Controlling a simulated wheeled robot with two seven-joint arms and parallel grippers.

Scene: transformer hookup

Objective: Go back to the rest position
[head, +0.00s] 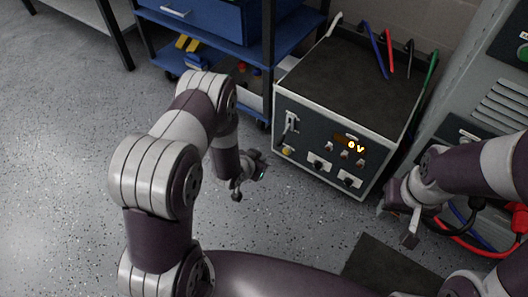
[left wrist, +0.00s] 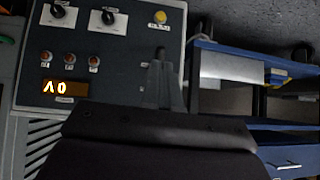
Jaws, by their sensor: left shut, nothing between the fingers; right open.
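My left gripper (head: 262,172) hangs over the floor, in front of and left of the transformer box (head: 345,85), apart from it. In the left wrist view its fingers (left wrist: 162,72) are shut with nothing between them, and the box's front panel (left wrist: 120,50) lies beyond them. My right gripper (head: 400,225) is at the right of the head view, open, in front of the box's right side and near the grey cabinet. Its fingers are partly hard to make out. The display (head: 352,145) on the box reads 0 V.
A blue shelf cart (head: 285,38) stands behind my left arm. White, blue, red, black and green leads (head: 388,50) rise at the back of the box. A grey cabinet (head: 485,90) stands at the right, with red and black cables (head: 470,240) below. Floor at left is clear.

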